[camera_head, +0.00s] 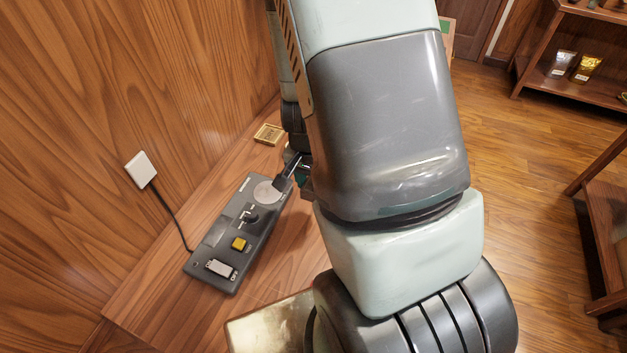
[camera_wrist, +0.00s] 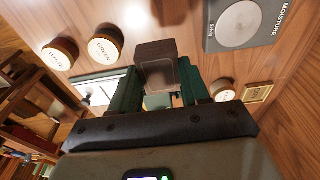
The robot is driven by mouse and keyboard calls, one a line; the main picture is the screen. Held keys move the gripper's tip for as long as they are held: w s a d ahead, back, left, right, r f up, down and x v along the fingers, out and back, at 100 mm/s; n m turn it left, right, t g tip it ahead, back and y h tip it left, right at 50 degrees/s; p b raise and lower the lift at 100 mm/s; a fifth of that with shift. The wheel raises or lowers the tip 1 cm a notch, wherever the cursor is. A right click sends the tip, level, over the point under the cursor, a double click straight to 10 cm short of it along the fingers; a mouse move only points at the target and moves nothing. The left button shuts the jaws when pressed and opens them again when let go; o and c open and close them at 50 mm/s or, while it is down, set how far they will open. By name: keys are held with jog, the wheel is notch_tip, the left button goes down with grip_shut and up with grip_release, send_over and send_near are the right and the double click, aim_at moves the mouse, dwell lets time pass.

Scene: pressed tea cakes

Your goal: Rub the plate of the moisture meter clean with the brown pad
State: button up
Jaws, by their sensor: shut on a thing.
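The moisture meter (camera_head: 213,243) is a long dark grey box on the wooden counter, with a yellow button, a knob and a pale switch. Its round, light grey plate (camera_head: 264,190) is at the far end; the plate (camera_wrist: 238,25) also shows at the top right of the wrist view. My gripper (camera_wrist: 160,88) has green fingers shut on the brown pad (camera_wrist: 158,52), a small dark block. In the head view the arm largely hides my gripper, and a dark block overlaps the plate's right edge. In the wrist view the pad appears beside the plate; contact cannot be told.
Round lidded pots labelled White (camera_wrist: 60,54) and Green (camera_wrist: 106,44) stand on the counter, with another round pot (camera_wrist: 222,90). A small wooden frame (camera_head: 268,134) lies beyond the meter. A cord runs from the meter to a white wall plate (camera_head: 140,169). A pale metallic surface (camera_head: 265,328) is in front.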

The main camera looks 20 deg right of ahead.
jog(key=w+a, duration=0.2)
jog(key=w, duration=0.1)
jog(key=w+a, duration=0.3)
jog(key=w+a+r, duration=0.1)
jog(key=w+a, duration=0.1)
jog(key=a, duration=0.1)
jog(key=shift+w, duration=0.4)
jog(key=shift+c, duration=0.3)
send_over(262, 188)
jog(key=s+d, duration=0.1)
jog(key=s, duration=0.1)
jog(key=shift+s+d+f, duration=0.1)
jog(key=shift+f, duration=1.55)
jog(key=shift+s+d+f, duration=0.1)
jog(key=shift+f, duration=1.5)
jog(key=shift+w+a+f, duration=0.55)
jog(key=shift+w+f, duration=0.05)
jog(key=shift+c, duration=0.4)
jog(key=shift+w+a, duration=0.8)
jog(key=shift+s+d+f, duration=0.2)
jog(key=shift+s+d, duration=0.15)
jog(key=shift+d, duration=0.05)
jog(key=shift+s+d+r, duration=0.1)
jog(key=shift+s+d, duration=0.95)
jog(key=shift+s, duration=0.05)
notch_tip(262, 188, up, 3)
jog(key=shift+w+a+f, duration=0.1)
jog(key=shift+f, duration=0.1)
jog(key=shift+r, duration=2.8)
